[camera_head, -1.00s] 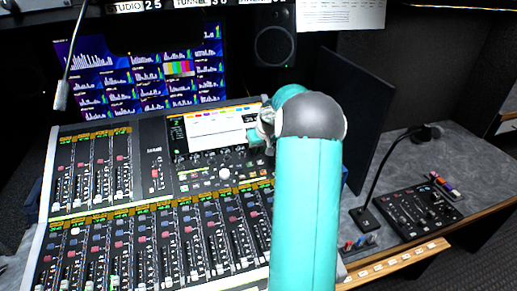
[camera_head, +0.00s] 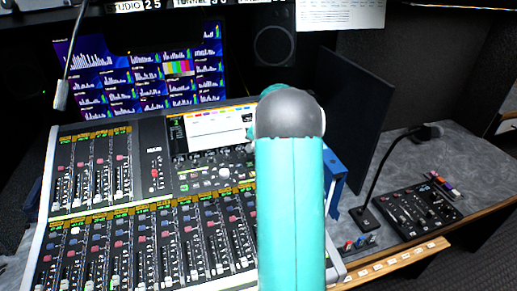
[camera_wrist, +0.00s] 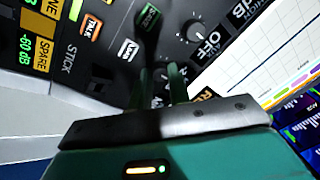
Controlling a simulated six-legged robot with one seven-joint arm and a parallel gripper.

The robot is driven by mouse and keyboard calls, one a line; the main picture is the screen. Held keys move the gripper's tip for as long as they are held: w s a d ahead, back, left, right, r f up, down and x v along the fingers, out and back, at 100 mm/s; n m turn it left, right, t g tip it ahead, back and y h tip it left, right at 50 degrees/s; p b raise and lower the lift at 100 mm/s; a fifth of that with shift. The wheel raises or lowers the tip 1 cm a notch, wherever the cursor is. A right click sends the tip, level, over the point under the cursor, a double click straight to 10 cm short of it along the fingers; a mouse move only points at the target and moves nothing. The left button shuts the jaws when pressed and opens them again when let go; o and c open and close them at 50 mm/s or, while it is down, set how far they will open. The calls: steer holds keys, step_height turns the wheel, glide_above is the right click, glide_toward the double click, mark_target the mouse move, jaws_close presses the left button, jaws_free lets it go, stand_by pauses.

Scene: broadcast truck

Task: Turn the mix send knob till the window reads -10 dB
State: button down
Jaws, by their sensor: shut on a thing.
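In the wrist view, the two dark green fingers of my gripper (camera_wrist: 159,84) reach down to the console panel, close around a small dark knob (camera_wrist: 161,74). The knob is mostly hidden by the fingers, and its label cannot be read. In the head view my teal arm covers the gripper and that part of the mixing console (camera_head: 157,190). A green readout at the wrist view's left edge shows -60 dB (camera_wrist: 25,48). I cannot tell whether it is the window for this knob.
Another knob (camera_wrist: 195,30) marked OFF is close by, with a bright screen (camera_wrist: 255,62) beyond. A dark panel (camera_head: 357,110) stands to the right of my arm. A gooseneck microphone (camera_head: 385,175) and a small control box (camera_head: 417,203) are on the right desk.

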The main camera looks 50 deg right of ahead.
steer(key=shift+m, duration=0.5)
steer(key=c, duration=1.3)
jaws_free()
steer(key=v, duration=1.3)
steer(key=shift+s+a+r, duration=0.1)
steer(key=shift+s+r, duration=0.05)
steer(key=shift+r, duration=0.2)
